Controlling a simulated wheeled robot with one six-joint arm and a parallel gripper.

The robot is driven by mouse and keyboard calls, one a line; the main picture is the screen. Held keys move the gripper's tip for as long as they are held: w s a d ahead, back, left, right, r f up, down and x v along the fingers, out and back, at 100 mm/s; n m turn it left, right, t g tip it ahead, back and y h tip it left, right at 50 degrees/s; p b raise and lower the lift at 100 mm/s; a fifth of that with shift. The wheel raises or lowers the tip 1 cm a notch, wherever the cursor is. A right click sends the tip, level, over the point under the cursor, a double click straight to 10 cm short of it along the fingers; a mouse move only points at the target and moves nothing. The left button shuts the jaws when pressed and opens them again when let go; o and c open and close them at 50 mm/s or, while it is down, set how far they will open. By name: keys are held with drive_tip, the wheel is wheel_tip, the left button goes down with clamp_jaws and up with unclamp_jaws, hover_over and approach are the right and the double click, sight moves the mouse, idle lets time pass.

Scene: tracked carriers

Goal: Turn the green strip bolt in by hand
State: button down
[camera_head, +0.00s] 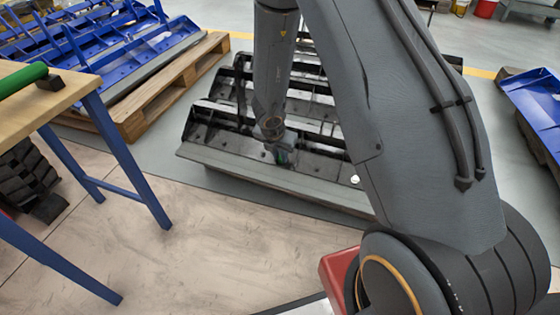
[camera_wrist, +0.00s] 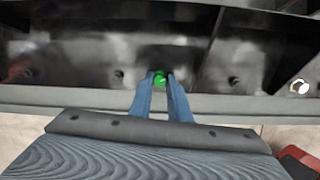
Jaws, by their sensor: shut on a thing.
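The green strip bolt (camera_wrist: 160,79) shows as a small bright green head between my fingertips in the wrist view. My gripper (camera_wrist: 161,82) is shut on it, one blue finger on each side. The bolt sits at the wall of a dark metal carrier (camera_wrist: 90,60), in a row with open holes to its left and right.
A pale bolt head (camera_wrist: 300,87) sits further right on the carrier; it also shows in the head view (camera_head: 355,180). A workbench (camera_head: 85,85) with a green-handled tool (camera_head: 22,80) stands left. Blue carriers (camera_head: 150,50) lie on a wooden pallet (camera_head: 165,95). Floor in front is clear.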

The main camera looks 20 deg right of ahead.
idle(0.3)
drive_tip(key=m+b, duration=0.2)
drive_tip(key=m, duration=0.1)
drive_tip(key=shift+f+b, duration=0.2)
drive_tip(key=shift+b, duration=0.15)
drive_tip(key=m+b, duration=0.2)
drive_tip(key=shift+m, duration=0.3)
drive_tip(key=m+b, duration=0.2)
drive_tip(key=shift+m, duration=0.4)
drive_tip(key=shift+r+m+b, duration=0.2)
drive_tip(key=shift+m+b, duration=0.15)
drive_tip(key=shift+m, duration=0.35)
drive_tip(key=c, duration=1.8)
unclamp_jaws()
